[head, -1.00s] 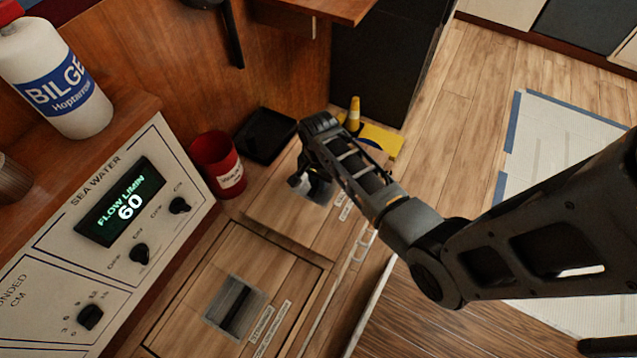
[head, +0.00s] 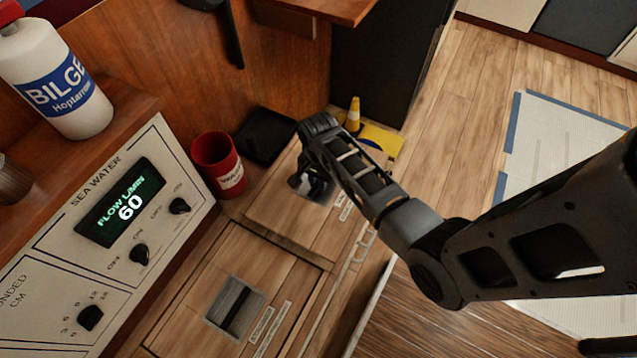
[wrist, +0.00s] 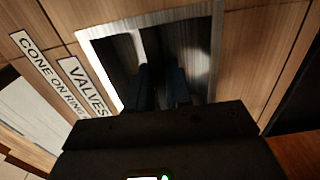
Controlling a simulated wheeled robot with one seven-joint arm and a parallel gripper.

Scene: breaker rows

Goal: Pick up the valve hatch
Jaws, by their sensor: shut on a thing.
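The valve hatch (head: 283,218) is a wooden panel with a square metal recess and a bar across it, in the middle of the head view. In the wrist view its panel (wrist: 255,60) carries labels reading "VALVES" and "CONE ON RING". My gripper (head: 314,188) reaches down into the recess and is shut on the hatch's bar. In the wrist view the two dark fingers of my gripper (wrist: 161,82) stand inside the recess, one on each side of the bar. The fingertips are in shadow. The hatch looks level with its surroundings, though a small lift is hard to tell.
A second hatch (head: 190,285) with a similar recess lies nearer. A red cup (head: 218,165) and a black tray (head: 262,137) stand beside the valve hatch. A yellow cone (head: 353,115) stands behind. The sea water panel (head: 125,215) rises at the left. Open floor lies at the right.

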